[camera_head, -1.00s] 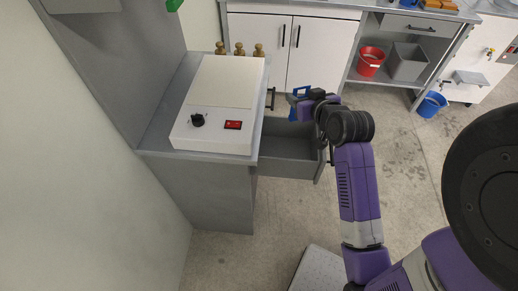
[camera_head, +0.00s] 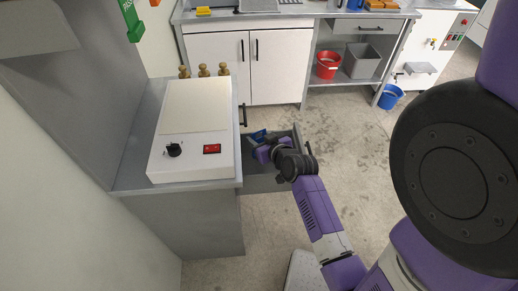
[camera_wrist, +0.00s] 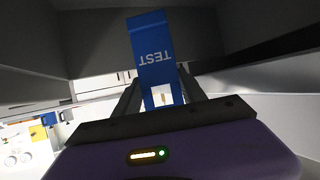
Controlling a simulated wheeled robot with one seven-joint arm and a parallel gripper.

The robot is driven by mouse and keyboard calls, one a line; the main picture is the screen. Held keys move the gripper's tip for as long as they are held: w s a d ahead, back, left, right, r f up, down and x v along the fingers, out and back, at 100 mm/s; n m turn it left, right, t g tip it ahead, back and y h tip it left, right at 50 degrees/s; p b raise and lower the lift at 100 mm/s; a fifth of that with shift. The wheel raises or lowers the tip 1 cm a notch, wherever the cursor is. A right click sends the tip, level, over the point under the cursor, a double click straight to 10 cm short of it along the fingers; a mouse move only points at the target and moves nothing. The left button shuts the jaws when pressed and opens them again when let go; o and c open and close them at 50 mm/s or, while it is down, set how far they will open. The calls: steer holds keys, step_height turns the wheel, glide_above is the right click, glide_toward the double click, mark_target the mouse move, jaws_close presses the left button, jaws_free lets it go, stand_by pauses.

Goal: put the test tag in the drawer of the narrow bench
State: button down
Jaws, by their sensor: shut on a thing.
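The blue test tag (camera_wrist: 152,45), with "TEST" on it in white, stands out from between the two fingers of my gripper (camera_wrist: 160,95) in the wrist view. My gripper is shut on it. In the head view the tag (camera_head: 256,135) is a small blue patch at my gripper (camera_head: 262,146). The open drawer (camera_head: 262,184) of the narrow bench (camera_head: 190,225) is pulled out to the right. My gripper and the tag are at the drawer opening, with grey walls around them in the wrist view. Whether the tag touches the drawer floor cannot be told.
A white device (camera_head: 195,115) with a black knob and red switch sits on the bench top. Brass weights (camera_head: 204,71) stand behind it. A white cabinet (camera_head: 250,65) stands at the back. A blue bucket (camera_head: 391,97) is on the floor, which is clear right of the drawer.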

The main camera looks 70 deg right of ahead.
steer(key=shift+f, duration=2.75)
steer(key=shift+b, duration=0.35)
steer(key=shift+f, duration=0.2)
steer(key=c, duration=0.7)
jaws_free()
steer(key=shift+o, duration=0.2)
steer(key=shift+r, duration=0.1)
steer(key=shift+r, duration=0.1)
steer(key=v, duration=1.2)
